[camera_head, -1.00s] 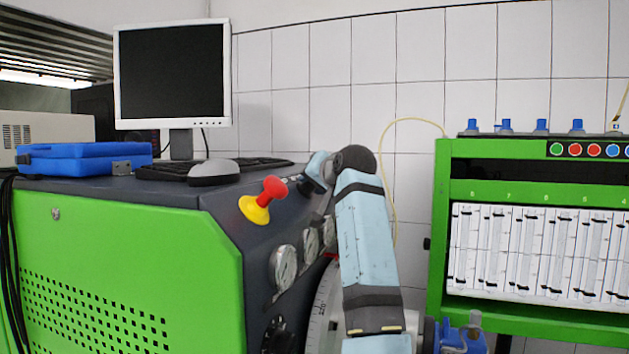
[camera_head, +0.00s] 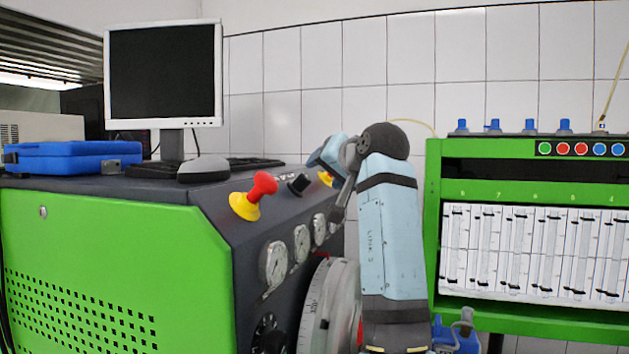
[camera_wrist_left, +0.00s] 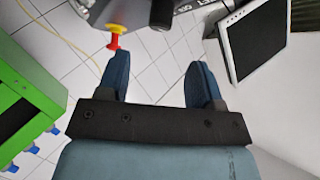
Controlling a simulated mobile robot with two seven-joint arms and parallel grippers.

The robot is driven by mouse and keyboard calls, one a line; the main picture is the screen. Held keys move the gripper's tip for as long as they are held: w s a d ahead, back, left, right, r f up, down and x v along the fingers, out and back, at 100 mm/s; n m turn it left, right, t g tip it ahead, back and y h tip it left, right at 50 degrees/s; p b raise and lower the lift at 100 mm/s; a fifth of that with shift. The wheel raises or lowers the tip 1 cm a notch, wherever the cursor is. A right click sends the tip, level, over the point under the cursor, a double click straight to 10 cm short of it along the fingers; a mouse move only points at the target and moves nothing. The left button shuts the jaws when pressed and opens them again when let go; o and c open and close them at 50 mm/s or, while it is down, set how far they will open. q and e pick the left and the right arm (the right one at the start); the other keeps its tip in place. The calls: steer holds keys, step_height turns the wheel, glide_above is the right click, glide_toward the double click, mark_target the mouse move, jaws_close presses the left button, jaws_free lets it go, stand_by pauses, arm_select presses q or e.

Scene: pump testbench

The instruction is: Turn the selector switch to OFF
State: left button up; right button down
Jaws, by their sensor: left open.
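The selector switch (camera_head: 298,184) is a black knob on the sloped dark panel, right of a red-and-yellow mushroom button. In the left wrist view a black knob (camera_wrist_left: 162,13), apparently the switch, is at the top edge, partly cut off; its setting is unreadable. My left gripper (camera_head: 325,154) is above and right of the switch in the head view, apart from it. In the left wrist view its two blue fingers (camera_wrist_left: 160,65) are spread and empty, with the knob beyond the gap between them. My right gripper is not in view.
The mushroom button (camera_head: 254,196) stands left of the switch. Another yellow-based button (camera_head: 326,178) is partly hidden by my gripper; its red top shows in the wrist view (camera_wrist_left: 114,40). Gauges (camera_head: 273,263) line the panel. A monitor (camera_head: 163,73) stands behind left, a green rack (camera_head: 432,240) right.

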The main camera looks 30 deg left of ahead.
arm_select(q)
steer(key=v, duration=0.3)
steer(key=shift+s+d+r, duration=0.1)
steer(key=shift+s+d, duration=0.1)
steer(key=shift+d, duration=0.1)
stand_by(0.3)
